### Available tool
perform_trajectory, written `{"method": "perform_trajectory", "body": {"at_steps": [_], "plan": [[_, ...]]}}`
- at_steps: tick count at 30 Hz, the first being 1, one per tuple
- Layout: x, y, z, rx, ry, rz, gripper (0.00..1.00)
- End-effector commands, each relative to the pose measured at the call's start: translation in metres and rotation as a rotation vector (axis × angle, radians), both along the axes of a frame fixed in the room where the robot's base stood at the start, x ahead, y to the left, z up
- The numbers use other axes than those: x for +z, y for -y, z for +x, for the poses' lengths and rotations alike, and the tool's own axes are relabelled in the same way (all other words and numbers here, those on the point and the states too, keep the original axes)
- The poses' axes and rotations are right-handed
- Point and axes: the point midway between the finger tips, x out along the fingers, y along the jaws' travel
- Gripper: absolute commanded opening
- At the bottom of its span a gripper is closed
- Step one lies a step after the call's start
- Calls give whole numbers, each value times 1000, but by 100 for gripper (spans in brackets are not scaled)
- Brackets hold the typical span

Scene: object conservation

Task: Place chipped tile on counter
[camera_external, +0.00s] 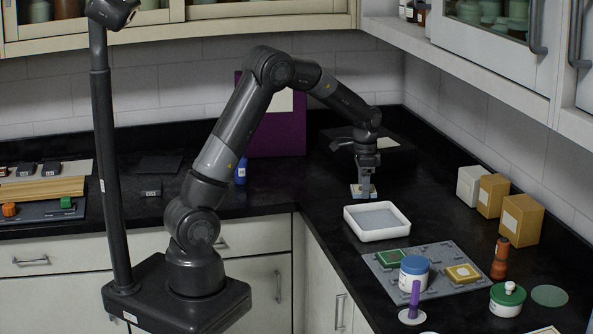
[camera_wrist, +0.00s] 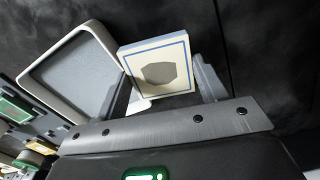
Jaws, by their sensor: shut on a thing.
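The tile (camera_wrist: 178,52) is a small cream square block with a thin blue border and a grey angular patch on its face. My gripper (camera_wrist: 163,90) is shut on it, one finger at each side. In the external view my gripper (camera_external: 363,186) points down over the black counter (camera_external: 425,190), just behind the white tray. The tile (camera_external: 358,193) shows there as a small pale shape at the fingertips. I cannot tell whether it touches the counter. No chip is clear at this size.
A white tray (camera_external: 349,222) with a grey floor stands close in front of the tile and also shows in the wrist view (camera_wrist: 97,32). A grey mat (camera_external: 440,258) holds a jar and small blocks. Boxes (camera_external: 523,220) stand along the right wall. Bare counter lies right of my gripper.

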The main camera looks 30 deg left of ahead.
Motion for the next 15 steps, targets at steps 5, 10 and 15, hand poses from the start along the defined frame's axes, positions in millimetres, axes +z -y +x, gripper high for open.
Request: {"method": "perform_trajectory", "body": {"at_steps": [5, 10, 15], "plan": [[12, 92, -42, -304, 1, -2, 38], [27, 168, -94, -589, 1, -2, 38], [45, 235, -157, -870, 1, -1, 38]]}}
